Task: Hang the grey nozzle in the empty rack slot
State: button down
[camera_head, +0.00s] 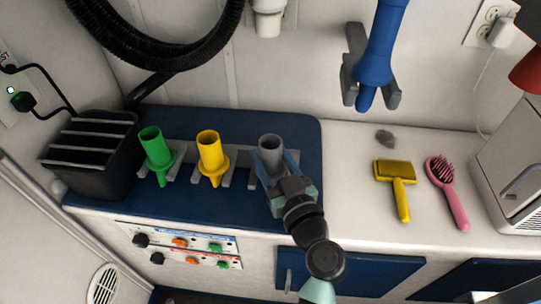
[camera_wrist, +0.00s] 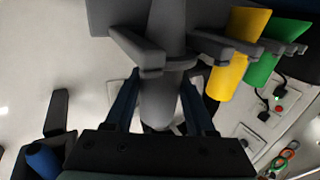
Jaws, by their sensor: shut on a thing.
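The grey nozzle (camera_head: 271,145) stands roughly upright at the right end of the row of rack slots, wide open end up. My gripper (camera_head: 276,170) is shut on it from the front, and in the wrist view a finger lies on each side of the nozzle (camera_wrist: 164,85). A pair of grey rack prongs (camera_wrist: 140,50) shows around the nozzle there, one on either side. I cannot tell whether the nozzle rests on them. The green nozzle (camera_head: 156,150) and yellow nozzle (camera_head: 211,153) hang in the other two slots to the left.
A blue nozzle (camera_head: 378,50) sits in a grey wall holder at the upper right. A yellow brush (camera_head: 397,178) and pink brush (camera_head: 444,183) lie on the white counter (camera_head: 345,190). A black slatted box (camera_head: 90,150) stands left of the rack. A black hose hangs above.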

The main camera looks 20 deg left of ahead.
grip_release()
dwell(0.3)
jog(key=shift+d, duration=0.1)
jog(key=b+v, duration=0.2)
jog(key=v, duration=0.8)
jog(key=shift+b, duration=0.3)
dwell(1.1)
dwell(0.5)
